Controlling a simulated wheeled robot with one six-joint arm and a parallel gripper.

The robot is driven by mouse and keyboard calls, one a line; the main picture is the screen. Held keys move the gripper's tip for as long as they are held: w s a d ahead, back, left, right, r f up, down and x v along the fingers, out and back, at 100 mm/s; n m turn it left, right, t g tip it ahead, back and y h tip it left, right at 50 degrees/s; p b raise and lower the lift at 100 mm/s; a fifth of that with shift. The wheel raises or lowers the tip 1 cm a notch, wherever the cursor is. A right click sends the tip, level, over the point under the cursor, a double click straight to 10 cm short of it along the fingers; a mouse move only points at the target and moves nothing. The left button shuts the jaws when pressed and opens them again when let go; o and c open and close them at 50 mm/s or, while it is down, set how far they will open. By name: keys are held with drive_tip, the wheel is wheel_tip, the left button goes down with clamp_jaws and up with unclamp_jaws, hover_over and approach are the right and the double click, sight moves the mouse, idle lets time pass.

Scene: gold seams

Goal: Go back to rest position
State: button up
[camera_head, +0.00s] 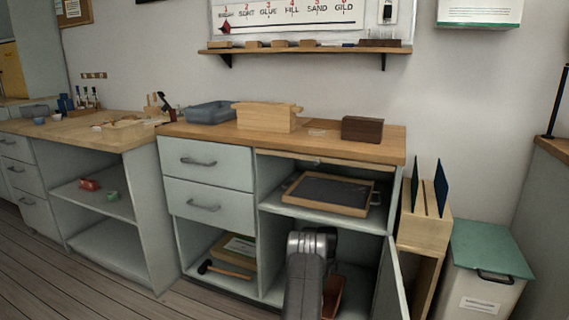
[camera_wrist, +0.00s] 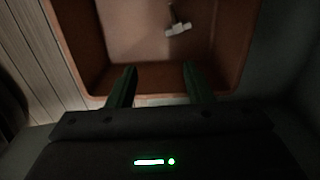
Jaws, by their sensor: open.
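My gripper (camera_wrist: 160,85) shows in the wrist view with its two dark green fingers apart and nothing between them. It points at an orange-brown open bin (camera_wrist: 222,62), with the fingertips over or close to the bin's near rim; I cannot tell whether they touch. A small whitish, hammer-like piece (camera_wrist: 178,29) lies inside the bin. In the head view my grey arm reaches into the lower right compartment of the cabinet, and the gripper itself is hidden. Part of the orange-brown bin (camera_head: 334,294) shows beside the arm.
The cabinet door (camera_head: 392,283) stands open right of my arm. A shelf above the arm holds a wooden-framed tray (camera_head: 326,193). A hammer (camera_head: 222,270) lies in the lower left compartment. A wooden rack (camera_head: 426,226) and a green-lidded bin (camera_head: 487,247) stand at right. Floor at left is clear.

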wheel_tip(320, 180, up, 2)
drive_tip(key=shift+r+p, duration=0.2)
drive_tip(key=shift+p, duration=0.3)
idle(0.4)
